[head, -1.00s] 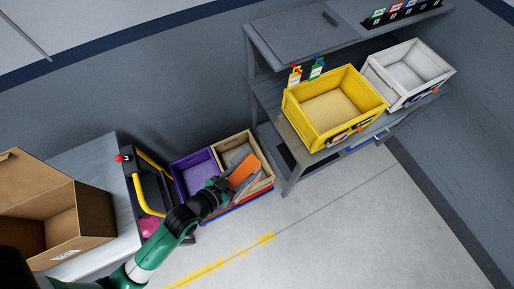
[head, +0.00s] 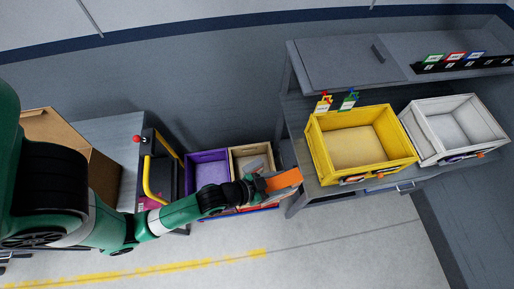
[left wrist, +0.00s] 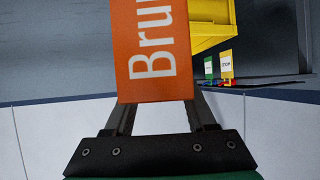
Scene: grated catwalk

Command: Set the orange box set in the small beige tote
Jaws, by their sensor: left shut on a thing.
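The orange box set (head: 285,180) is held by my left gripper (head: 263,184), which is shut on it. In the left wrist view the orange box set (left wrist: 153,50) stands up between the fingers, with white lettering on its face. The small beige tote (head: 238,152) stands low on the floor side, right of a purple tote. My gripper and the box set are at its front right in the head view, covering part of it. A grey item shows inside the tote. My right gripper is not in view.
The purple tote (head: 190,158) adjoins the beige one. A yellow tote (head: 318,150) and a white tote (head: 415,130) stand on a grey bench at the right. A cart with a yellow handle (head: 150,180) and a cardboard box (head: 104,180) are left. Floor in front is open.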

